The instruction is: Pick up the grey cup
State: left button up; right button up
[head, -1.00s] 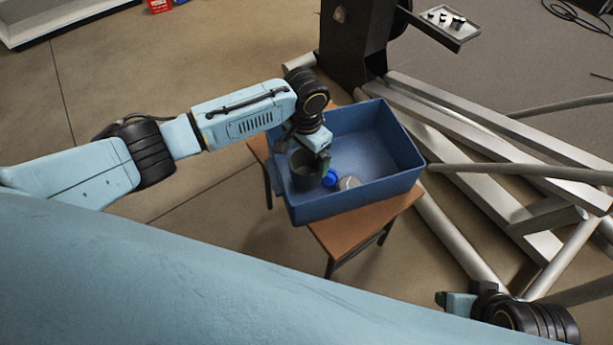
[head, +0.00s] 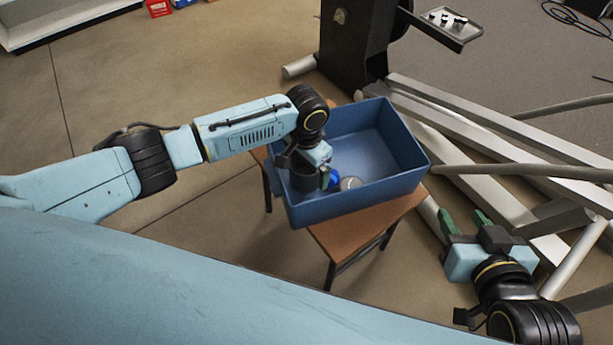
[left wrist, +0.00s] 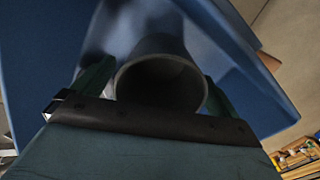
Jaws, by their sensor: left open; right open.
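The grey cup (head: 304,184) stands inside the blue crate (head: 345,207), near its left wall, partly hidden by my left gripper. My left gripper (head: 308,173) is at the cup, reaching down into the crate with its jaws open. In the left wrist view the cup (left wrist: 158,84) shows its dark round mouth between the two green fingers, one on either side. I cannot tell whether either finger touches it. My right gripper (head: 462,218) is open and empty, outside the crate at the lower right.
A blue object (head: 335,179) and a pale round object (head: 350,183) lie in the crate, right of the cup. The crate stands on a small wooden table (head: 345,238). Metal beams (head: 470,150) lie to the right. The crate's right half is bare.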

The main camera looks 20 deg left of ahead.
pick_arm(q)
jog(key=shift+f, duration=0.35)
jog(key=c, duration=1.1)
pick_arm(e)
jog(key=shift+w+a+r+t, duration=0.3)
jog(key=shift+w+r+t, duration=0.15)
jog(key=shift+r+t, duration=0.3)
pick_arm(q)
jog(key=shift+r, duration=0.1)
